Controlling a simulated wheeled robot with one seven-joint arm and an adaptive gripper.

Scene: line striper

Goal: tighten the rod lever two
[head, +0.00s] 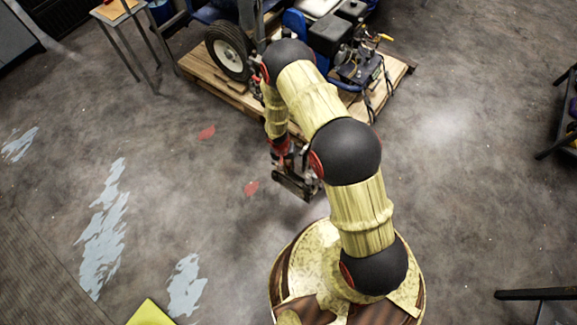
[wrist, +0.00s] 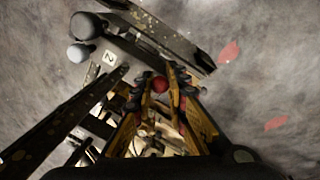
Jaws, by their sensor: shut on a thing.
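In the wrist view, a red round knob (wrist: 160,85) sits between the fingertips of my gripper (wrist: 161,82). The yellow-and-black fingers are shut on it from both sides. A small plate marked "2" (wrist: 109,57) lies just up and left of the fingers, on a dark metal bracket. The knob's rod is mostly hidden by the fingers, so I cannot tell its angle. There, the knob cannot be made out.
Two grey round knobs (wrist: 83,37) stand at the upper left of the wrist view. Dark metal bars (wrist: 165,35) run close beside the fingers. The striper stands on a wooden pallet (head: 215,82). The floor left of my base is open, with a yellow object (head: 151,313) near the front.

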